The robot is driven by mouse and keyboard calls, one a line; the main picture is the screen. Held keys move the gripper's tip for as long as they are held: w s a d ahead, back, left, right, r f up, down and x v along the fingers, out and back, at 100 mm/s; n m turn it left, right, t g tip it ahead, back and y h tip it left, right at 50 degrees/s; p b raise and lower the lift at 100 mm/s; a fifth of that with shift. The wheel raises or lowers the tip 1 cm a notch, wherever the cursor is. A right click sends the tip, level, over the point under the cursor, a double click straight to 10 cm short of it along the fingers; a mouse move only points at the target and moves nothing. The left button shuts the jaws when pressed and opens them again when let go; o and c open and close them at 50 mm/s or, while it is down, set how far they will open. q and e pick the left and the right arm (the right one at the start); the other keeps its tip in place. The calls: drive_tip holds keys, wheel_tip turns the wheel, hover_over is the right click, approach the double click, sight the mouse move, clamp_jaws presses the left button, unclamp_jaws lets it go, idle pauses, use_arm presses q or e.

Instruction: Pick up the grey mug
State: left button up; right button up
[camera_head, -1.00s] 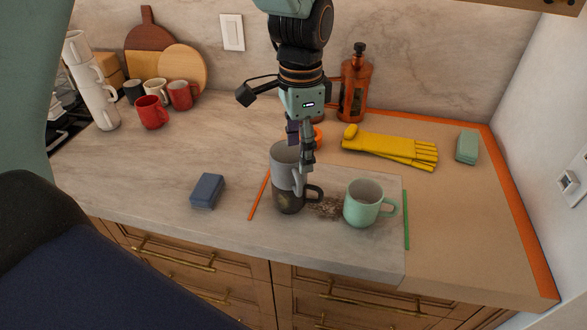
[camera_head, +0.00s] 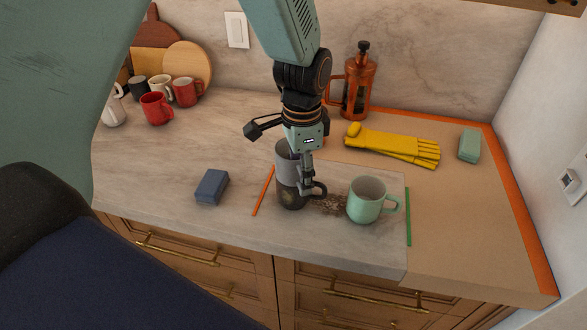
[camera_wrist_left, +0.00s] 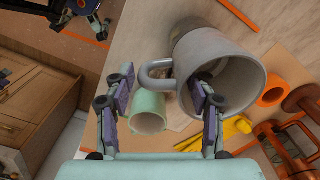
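The grey mug (camera_head: 284,160) stands stacked on a dark mug (camera_head: 291,197) near the middle of the counter, partly hidden by my left gripper (camera_head: 304,176). In the left wrist view, the grey mug (camera_wrist_left: 215,52) shows its open mouth, with its handle pointing left. There my left gripper (camera_wrist_left: 162,105) is open, its fingers spread apart. The handle lies between the two fingers, and the right finger overlaps the mug's mouth; I cannot tell whether it is inside. My right gripper is not in view.
A mint mug (camera_head: 366,201) stands close to the right of the stack. A blue sponge (camera_head: 212,187) lies to the left. Yellow gloves (camera_head: 392,146) and an orange French press (camera_head: 358,88) are behind, red mugs (camera_head: 156,108) at back left. Dark crumbs lie between the stack and the mint mug.

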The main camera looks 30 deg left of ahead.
use_arm(q)
drive_tip(key=shift+w, duration=0.2)
clamp_jaws()
wheel_tip(320, 180, up, 10)
drive_tip(key=shift+f, duration=0.1)
idle(0.6)
